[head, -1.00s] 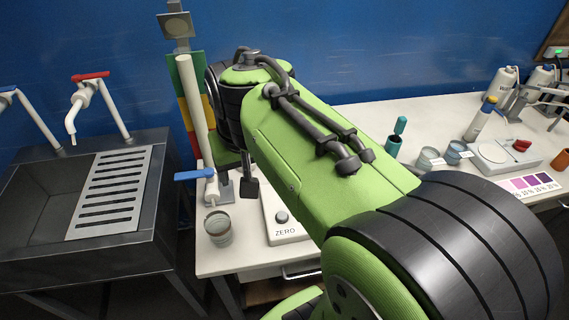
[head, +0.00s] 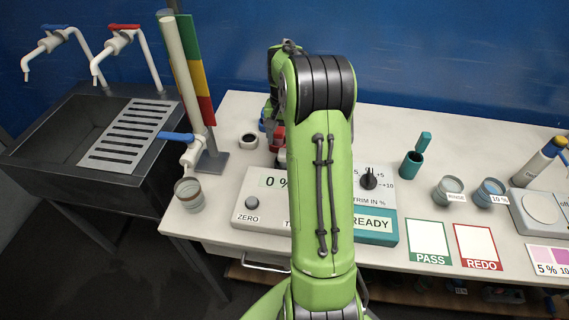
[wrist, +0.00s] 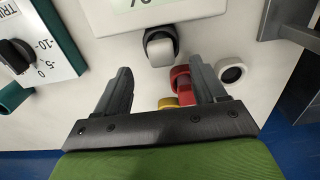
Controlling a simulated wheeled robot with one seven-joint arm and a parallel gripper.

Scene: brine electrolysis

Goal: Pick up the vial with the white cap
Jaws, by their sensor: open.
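In the wrist view, the vial with the white cap (wrist: 160,50) stands beside the edge of the display box, its white end facing the camera and its body dark. My gripper (wrist: 160,67) is open, with its two dark fingers spread to either side below the vial in the picture. Nothing is held between the fingers. A red-capped item (wrist: 180,76) and a yellow one (wrist: 168,102) lie near the right finger, which partly hides them. In the head view my arm hides the gripper; a small white part (head: 282,156) shows beside it.
The trim box (head: 262,205) with a knob (head: 370,179) stands close by. A white ring with a dark opening (wrist: 232,72) is right of the fingers. The burette (head: 184,70), a beaker (head: 189,193) and a teal holder (head: 411,164) stand around. PASS (head: 428,242) and REDO (head: 478,246) mats lie right.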

